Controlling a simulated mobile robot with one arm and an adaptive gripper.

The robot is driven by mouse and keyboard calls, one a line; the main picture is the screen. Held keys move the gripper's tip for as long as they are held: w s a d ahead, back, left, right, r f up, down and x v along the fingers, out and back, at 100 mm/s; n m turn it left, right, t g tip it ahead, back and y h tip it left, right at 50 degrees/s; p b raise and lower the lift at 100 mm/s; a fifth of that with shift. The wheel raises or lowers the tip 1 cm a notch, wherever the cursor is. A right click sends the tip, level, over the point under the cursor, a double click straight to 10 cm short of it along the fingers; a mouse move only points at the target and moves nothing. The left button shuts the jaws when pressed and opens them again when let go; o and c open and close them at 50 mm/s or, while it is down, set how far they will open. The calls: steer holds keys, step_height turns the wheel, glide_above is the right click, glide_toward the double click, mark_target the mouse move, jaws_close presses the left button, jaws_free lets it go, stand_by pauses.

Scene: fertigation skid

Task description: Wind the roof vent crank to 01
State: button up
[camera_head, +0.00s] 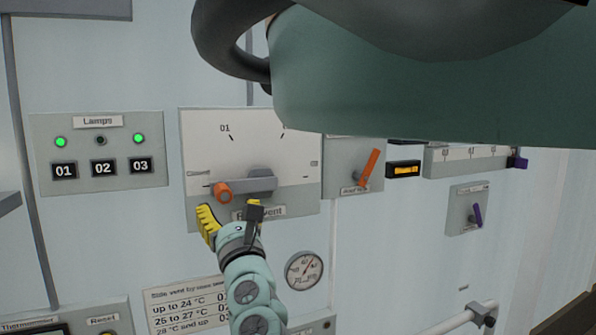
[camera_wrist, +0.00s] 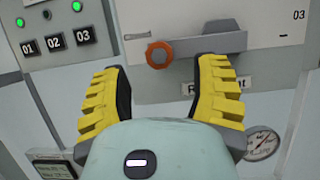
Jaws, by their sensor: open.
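The roof vent crank (camera_head: 262,183) is a grey arm with an orange knob (camera_head: 223,193) at its left end, on a white dial plate (camera_head: 200,135). The arm lies nearly level and the knob points left. The mark 01 is at the plate's upper left; 03 shows at the right in the wrist view. My gripper (camera_head: 222,216), with yellow ribbed fingers, is just below the knob. In the wrist view the fingers are apart, and the knob (camera_wrist: 159,54) shows beyond and between them, not held. The crank arm (camera_wrist: 215,45) runs right from it. My own body hides the plate's upper right.
A lamp panel (camera_head: 97,183) at left has lamps 01 and 03 lit green and 02 dark. Right of the dial are an orange lever (camera_head: 369,166) and a purple lever (camera_head: 477,215). A round gauge (camera_head: 304,270) and a temperature notice (camera_head: 185,305) are below.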

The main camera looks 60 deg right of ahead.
mark_target(225, 201)
steer(key=p+x, duration=0.2)
steer(key=x, duration=0.2)
steer(key=shift+w+d+r+p, duration=0.15)
steer(key=shift+w+r+p, duration=0.1)
steer(key=shift+r+p, duration=0.1)
steer(key=shift+w+d, duration=0.3)
steer(key=shift+w, duration=0.25)
steer(key=shift+f, duration=0.1)
jaws_close()
